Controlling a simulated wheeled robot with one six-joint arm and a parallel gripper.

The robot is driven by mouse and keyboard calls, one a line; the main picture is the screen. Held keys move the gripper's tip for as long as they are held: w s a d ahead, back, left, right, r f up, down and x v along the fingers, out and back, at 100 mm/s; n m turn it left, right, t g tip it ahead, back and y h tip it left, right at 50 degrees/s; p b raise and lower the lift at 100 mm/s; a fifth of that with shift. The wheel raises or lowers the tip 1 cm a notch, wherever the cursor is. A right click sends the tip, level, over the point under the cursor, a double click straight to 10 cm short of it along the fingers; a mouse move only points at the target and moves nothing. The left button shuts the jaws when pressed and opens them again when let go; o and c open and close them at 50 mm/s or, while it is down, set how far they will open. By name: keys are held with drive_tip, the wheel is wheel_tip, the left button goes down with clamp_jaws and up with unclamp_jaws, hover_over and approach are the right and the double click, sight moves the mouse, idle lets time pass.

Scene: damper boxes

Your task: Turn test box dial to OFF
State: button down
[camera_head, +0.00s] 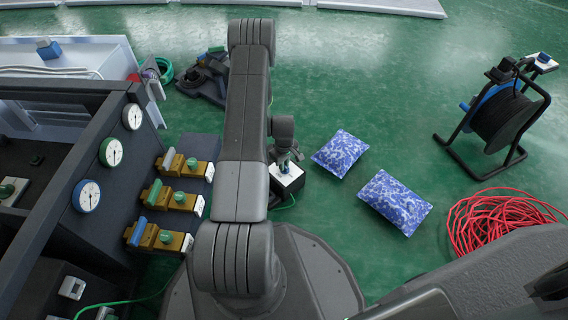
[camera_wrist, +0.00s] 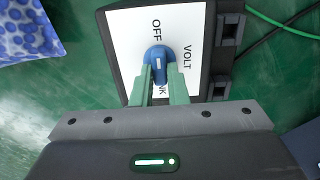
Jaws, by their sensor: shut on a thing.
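The test box (camera_wrist: 125,45) is dark with a white label plate (camera_wrist: 200,30) marked OFF, VOLT and a partly covered word ending in NK. In the wrist view its blue dial (camera_wrist: 158,54) stands in the middle of the plate, with OFF above it and VOLT to its right. A short white mark on the dial runs roughly up and down; I cannot tell which end points. My gripper (camera_wrist: 160,69) has its two green fingers shut on the dial's sides. In the head view the box (camera_head: 288,182) stands on the floor beside my arm, its dial hidden under my gripper.
Two blue patterned cushions (camera_head: 340,153) (camera_head: 396,201) lie right of the box. A cable reel (camera_head: 503,110) and a red cable coil (camera_head: 495,228) are farther right. A dark panel with gauges (camera_head: 111,152) and brass valves (camera_head: 172,198) stands at left. Green cable runs by the box.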

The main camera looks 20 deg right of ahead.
idle(0.4)
drive_tip(key=c, duration=1.4)
unclamp_jaws()
drive_tip(key=shift+c, duration=0.2)
wheel_tip(320, 180, up, 14)
drive_tip(key=p, duration=0.5)
drive_tip(key=shift+f, duration=0.15)
wheel_tip(320, 180, down, 14)
drive_tip(key=b, duration=0.5)
drive_tip(key=shift+r, duration=0.2)
